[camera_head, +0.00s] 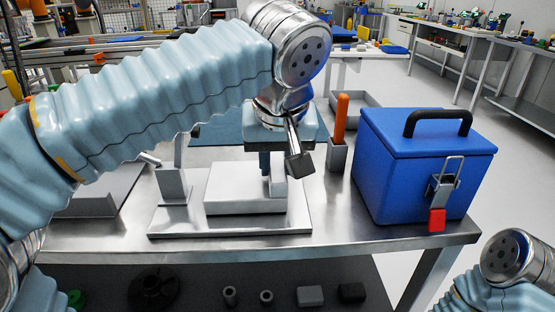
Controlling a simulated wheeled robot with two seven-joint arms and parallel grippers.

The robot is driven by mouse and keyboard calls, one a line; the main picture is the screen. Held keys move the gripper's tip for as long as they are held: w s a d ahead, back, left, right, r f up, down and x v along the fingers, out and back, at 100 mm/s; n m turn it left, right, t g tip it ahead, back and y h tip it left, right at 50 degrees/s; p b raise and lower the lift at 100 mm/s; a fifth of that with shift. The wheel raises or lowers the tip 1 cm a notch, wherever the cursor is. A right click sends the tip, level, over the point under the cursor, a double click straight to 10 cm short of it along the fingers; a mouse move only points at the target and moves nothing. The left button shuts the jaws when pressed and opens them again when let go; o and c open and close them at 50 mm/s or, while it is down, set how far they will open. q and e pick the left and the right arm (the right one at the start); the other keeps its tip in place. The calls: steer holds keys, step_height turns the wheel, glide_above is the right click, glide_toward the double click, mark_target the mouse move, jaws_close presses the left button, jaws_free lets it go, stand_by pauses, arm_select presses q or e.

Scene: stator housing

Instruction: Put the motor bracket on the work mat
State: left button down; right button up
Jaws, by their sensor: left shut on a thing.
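The motor bracket (240,194) appears to be the light grey block with a short upright part at its right end. It is over a flat metal plate (230,224) on the steel table; I cannot tell whether it touches the plate. My left gripper (273,170) points down and is shut on the upright part, and the fingers partly hide the grip. A blue-teal flat surface (219,133), likely the work mat, shows behind my left arm, which hides much of it. My right forearm shows at the lower right, but its gripper is out of view.
A grey post (173,185) stands at the left of the plate. A blue lidded box (410,165) with a red latch stands at the right. A holder (337,155) with an orange handle stands behind. Small parts lie on the lower shelf (200,275). The table's front strip is clear.

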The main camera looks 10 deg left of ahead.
arm_select(q)
steer(key=shift+f, duration=0.2)
steer(key=c, duration=0.8)
jaws_free()
steer(key=shift+c, duration=0.2)
steer(key=shift+r, duration=0.1)
